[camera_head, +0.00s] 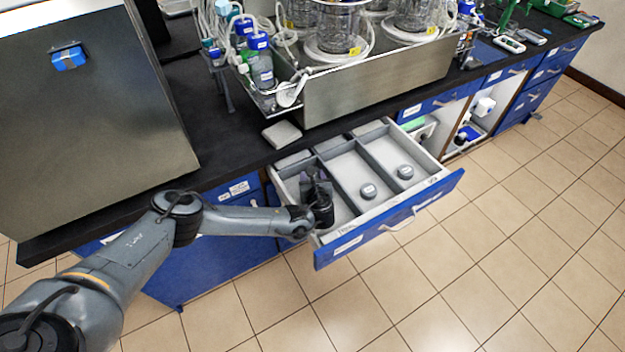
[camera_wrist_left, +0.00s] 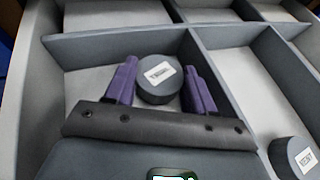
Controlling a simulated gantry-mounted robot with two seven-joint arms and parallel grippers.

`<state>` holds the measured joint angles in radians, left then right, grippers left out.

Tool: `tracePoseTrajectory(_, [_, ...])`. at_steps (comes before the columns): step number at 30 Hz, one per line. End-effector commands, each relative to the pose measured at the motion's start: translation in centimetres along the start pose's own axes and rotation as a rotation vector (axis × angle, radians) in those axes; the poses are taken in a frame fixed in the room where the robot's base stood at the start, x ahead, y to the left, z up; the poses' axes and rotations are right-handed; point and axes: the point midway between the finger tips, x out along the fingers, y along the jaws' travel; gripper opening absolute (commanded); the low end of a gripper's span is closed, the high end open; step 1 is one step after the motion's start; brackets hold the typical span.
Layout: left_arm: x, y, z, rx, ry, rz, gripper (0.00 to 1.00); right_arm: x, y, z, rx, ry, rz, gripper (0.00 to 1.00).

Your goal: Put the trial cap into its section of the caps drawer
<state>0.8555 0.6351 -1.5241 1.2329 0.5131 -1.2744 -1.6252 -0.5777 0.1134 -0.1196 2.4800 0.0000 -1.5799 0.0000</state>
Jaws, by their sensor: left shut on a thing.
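The trial cap (camera_wrist_left: 158,80) is a dark grey disc with a white label, seen in the left wrist view between the purple fingers of my left gripper (camera_wrist_left: 160,70). The gripper is shut on it. In the head view my left gripper (camera_head: 318,187) reaches down into the leftmost section of the open caps drawer (camera_head: 392,222) and hides the cap. The cap is low inside that section, but I cannot tell if it touches the floor. My right gripper is not in view.
Another labelled cap (camera_head: 368,191) lies in the middle section and also shows in the left wrist view (camera_wrist_left: 290,158). A further cap (camera_head: 405,172) lies in the right section. Grey dividers (camera_head: 345,181) separate the sections. The black bench (camera_head: 235,130) stands above the drawer.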

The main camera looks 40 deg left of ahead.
Motion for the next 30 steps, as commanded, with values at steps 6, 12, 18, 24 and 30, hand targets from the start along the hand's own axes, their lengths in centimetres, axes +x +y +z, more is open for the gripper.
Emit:
tracePoseTrajectory(6, [0.1, 0.0, -0.2, -0.001, -0.001, 0.0, 0.26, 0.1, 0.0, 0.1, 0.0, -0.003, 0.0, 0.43])
tracePoseTrajectory(12, [0.2, 0.0, -0.5, 0.0, 0.0, 0.0, 0.26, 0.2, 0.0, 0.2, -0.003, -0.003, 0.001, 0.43])
tracePoseTrajectory(18, [0.2, 0.0, -0.6, 0.0, 0.0, 0.0, 0.65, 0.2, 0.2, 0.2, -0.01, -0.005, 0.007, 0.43])
tracePoseTrajectory(24, [0.2, 0.0, -0.5, -0.001, 0.0, 0.0, 0.65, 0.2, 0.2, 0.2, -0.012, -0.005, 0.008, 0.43])
tracePoseTrajectory(30, [-0.9, -0.1, 0.1, -0.001, -0.001, -0.001, 0.65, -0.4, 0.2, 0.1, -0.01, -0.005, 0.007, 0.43])
